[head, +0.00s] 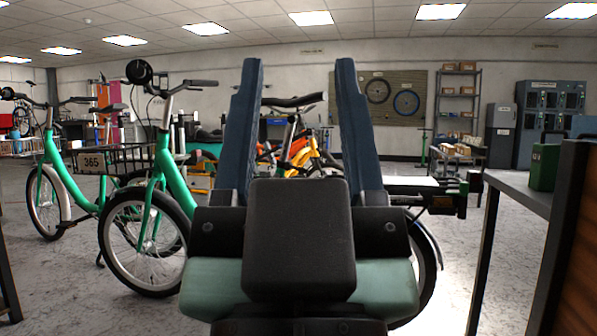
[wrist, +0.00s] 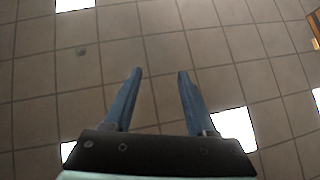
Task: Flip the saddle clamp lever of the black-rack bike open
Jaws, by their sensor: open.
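My gripper (head: 299,65) fills the middle of the head view. Its two blue fingers point up and stand wide apart, with nothing between them. In the wrist view my gripper (wrist: 160,72) is also open and empty, against the ceiling. A green bike (head: 174,182) stands behind my gripper, front wheel to the left. Its dark saddle (head: 294,101) shows between the fingers, farther away, on a seat post (head: 290,137). A dark rear rack (head: 440,200) shows at right; my gripper hides much of the frame between. I cannot make out the clamp lever.
Another green bike with a basket and a 365 plate (head: 92,162) stands at left. A dark table (head: 520,190) with a green box (head: 544,167) is close on the right. Orange and yellow bike parts (head: 312,160) lie behind. Grey floor is open at left front.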

